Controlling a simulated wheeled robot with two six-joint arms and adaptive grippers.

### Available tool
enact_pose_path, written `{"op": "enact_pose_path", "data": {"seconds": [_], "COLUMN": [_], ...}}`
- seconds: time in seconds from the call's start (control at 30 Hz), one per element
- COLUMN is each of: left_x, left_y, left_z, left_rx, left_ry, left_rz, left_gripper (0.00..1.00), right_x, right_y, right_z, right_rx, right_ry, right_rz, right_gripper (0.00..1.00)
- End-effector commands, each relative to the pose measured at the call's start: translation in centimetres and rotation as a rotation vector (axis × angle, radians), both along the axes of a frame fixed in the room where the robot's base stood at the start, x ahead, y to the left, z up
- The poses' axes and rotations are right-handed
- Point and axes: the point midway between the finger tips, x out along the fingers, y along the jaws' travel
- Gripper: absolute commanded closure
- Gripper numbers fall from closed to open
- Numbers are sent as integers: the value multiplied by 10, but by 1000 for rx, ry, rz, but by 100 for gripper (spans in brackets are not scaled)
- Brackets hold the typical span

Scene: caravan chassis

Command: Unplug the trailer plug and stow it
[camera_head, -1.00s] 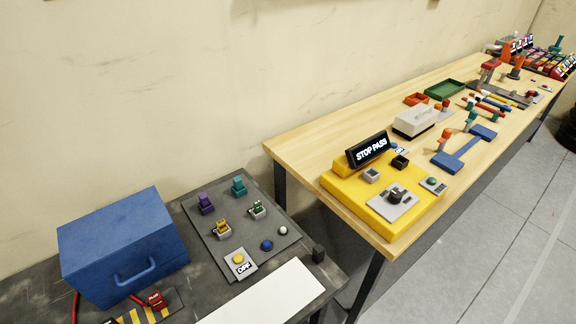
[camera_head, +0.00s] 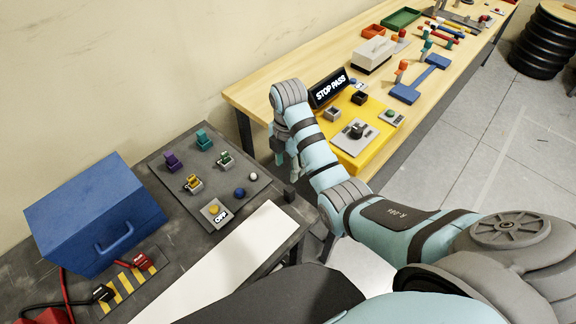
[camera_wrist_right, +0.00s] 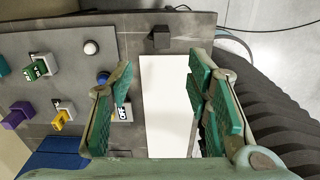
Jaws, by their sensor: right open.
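The yellow tester box (camera_head: 374,149) stands at the near end of the wooden bench, its display (camera_head: 329,89) reading STOP PASS. On its top are a grey-rimmed open holder (camera_head: 333,114), a black block-like part (camera_head: 360,98) and a dark knob-like part (camera_head: 357,130) on a grey plate. I cannot tell for certain which is the trailer plug. My right gripper (camera_head: 285,152) hangs left of the box, between the benches. In the right wrist view my right gripper (camera_wrist_right: 160,78) is open and empty above a white sheet (camera_wrist_right: 165,110). My left gripper is not in view.
The dark bench holds a grey control board (camera_head: 207,165) with several coloured connectors, a blue toolbox (camera_head: 96,215), a striped plate (camera_head: 131,282) with red and black clamps, and a small black block (camera_head: 290,194). Tyres (camera_head: 545,40) are stacked at the right. The floor (camera_head: 500,150) is clear.

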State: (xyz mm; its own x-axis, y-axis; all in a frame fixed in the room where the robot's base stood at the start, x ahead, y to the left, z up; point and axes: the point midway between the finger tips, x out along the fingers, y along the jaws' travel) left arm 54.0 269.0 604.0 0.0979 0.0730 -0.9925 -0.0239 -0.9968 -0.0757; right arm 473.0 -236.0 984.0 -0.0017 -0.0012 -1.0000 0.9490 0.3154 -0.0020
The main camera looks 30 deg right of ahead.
Motion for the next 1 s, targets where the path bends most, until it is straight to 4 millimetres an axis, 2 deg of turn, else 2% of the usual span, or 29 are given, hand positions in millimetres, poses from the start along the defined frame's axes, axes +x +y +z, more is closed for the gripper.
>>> {"op": "enact_pose_path", "data": {"seconds": [0.07,0.17,0.4,0.6,0.73,0.97,1.0], "left_x": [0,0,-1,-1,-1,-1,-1], "left_y": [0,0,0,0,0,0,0], "left_z": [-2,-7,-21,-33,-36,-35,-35], "left_rx": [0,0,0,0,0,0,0], "left_ry": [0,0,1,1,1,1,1], "left_rz": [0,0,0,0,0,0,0], "left_gripper": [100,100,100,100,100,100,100], "right_x": [1,-1,-1,-1,-1,0,0], "right_y": [0,0,1,1,0,0,0], "right_z": [-5,-23,-90,-132,-142,-143,-142], "right_rx": [1,2,2,2,1,2,1], "right_ry": [6,8,8,5,3,2,3], "right_rz": [20,19,17,16,16,15,16], "right_gripper": [55,55,55,55,55,55,58]}}
